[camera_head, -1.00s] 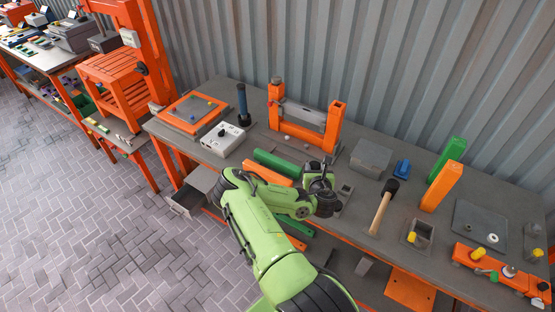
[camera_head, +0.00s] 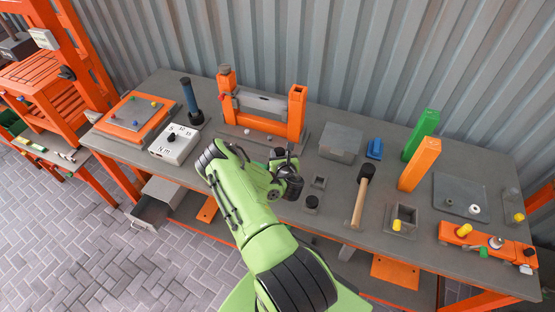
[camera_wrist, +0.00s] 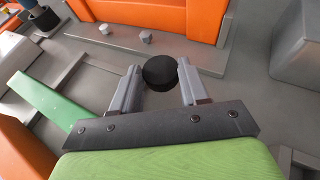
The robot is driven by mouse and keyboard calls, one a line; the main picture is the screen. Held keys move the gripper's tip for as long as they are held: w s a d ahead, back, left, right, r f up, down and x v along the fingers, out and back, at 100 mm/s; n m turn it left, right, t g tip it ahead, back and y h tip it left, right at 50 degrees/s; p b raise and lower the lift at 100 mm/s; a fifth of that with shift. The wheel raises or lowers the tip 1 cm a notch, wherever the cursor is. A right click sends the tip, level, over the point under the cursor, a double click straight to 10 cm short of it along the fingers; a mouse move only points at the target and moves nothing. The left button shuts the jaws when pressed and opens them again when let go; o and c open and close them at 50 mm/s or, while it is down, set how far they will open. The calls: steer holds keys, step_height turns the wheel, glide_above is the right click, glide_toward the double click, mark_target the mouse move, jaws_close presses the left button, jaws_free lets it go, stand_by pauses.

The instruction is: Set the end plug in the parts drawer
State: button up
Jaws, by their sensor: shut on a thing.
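In the wrist view, the end plug (camera_wrist: 160,72) is a round black piece between the two grey fingers of my gripper (camera_wrist: 159,78). The fingers are shut on it and hold it above the bench. In the head view, my gripper (camera_head: 289,163) is over the middle of the bench, in front of the orange frame; the plug is hard to make out there. The parts drawer (camera_head: 151,214) is a grey drawer pulled open under the left front of the bench, below and left of my gripper. Its inside shows only in part.
The orange frame (camera_head: 296,113) stands behind my gripper. A white box (camera_head: 174,144) and a dark blue upright tool (camera_head: 189,98) are to the left. A mallet (camera_head: 361,200), a grey box (camera_head: 341,141) and upright orange lumber (camera_head: 419,164) are to the right. Paved floor is clear in front of the drawer.

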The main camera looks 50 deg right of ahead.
steer(key=shift+f, duration=0.35)
steer(key=shift+r, duration=0.2)
steer(key=shift+f+b, duration=0.55)
steer(key=shift+f, duration=0.05)
steer(key=shift+f, duration=0.1)
steer(key=o, duration=0.8)
steer(key=shift+c, duration=0.2)
